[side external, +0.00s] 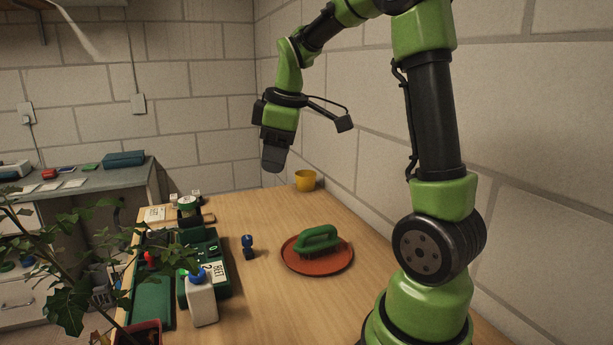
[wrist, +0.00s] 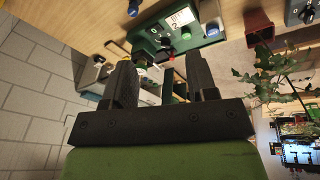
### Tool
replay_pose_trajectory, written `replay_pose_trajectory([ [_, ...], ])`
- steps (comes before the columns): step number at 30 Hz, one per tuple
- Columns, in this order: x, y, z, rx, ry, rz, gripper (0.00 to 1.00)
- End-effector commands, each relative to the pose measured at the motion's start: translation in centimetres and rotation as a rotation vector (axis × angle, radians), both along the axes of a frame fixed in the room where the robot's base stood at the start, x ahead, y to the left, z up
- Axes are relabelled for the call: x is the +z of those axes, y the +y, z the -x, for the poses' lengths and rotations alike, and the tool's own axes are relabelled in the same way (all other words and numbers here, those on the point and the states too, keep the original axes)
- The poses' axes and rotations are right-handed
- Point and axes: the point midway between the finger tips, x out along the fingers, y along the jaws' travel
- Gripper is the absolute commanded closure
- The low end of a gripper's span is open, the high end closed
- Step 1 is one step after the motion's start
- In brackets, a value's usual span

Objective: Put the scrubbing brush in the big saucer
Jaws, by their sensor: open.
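The green scrubbing brush (side external: 318,236) sits inside the big reddish-brown saucer (side external: 338,266) on the wooden table in the side external view. Its looped handle faces up and its dark bristles face down, within the saucer's rim. My gripper (side external: 272,162) is high above the far part of the table, well apart from the brush and saucer. In the wrist view my gripper (wrist: 160,66) shows its two dark fingers spread apart with nothing held between them. The brush and saucer do not show in the wrist view.
A white bottle with a blue cap (side external: 201,298), green equipment boxes (side external: 153,300) and a small dark blue object (side external: 248,247) stand left of the saucer. A yellow pot (side external: 305,180) is at the back by the wall. A leafy plant (side external: 70,300) is front left.

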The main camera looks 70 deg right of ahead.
Motion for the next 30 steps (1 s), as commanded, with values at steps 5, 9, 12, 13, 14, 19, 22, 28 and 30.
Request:
replay_pose_trajectory([
  [5, 3.5, 8.4, 3.5, -0.219, -0.173, -0.122, 0.47],
  [9, 4.0, 13.0, 7.3, -0.384, -0.269, -0.278, 0.47],
  [12, 3.8, 15.0, 9.6, -0.476, -0.305, -0.383, 0.47],
  [13, 3.7, 15.4, 10.2, -0.498, -0.311, -0.409, 0.47],
  [14, 3.5, 15.7, 10.7, -0.518, -0.314, -0.434, 0.47],
  [19, 3.1, 16.6, 12.1, -0.583, -0.325, -0.512, 0.47],
  [22, 3.0, 16.7, 12.2, -0.594, -0.322, -0.520, 0.47],
  [28, 3.0, 16.7, 12.2, -0.593, -0.323, -0.518, 0.47],
  [30, 3.0, 16.7, 12.2, -0.593, -0.323, -0.518, 0.47],
])
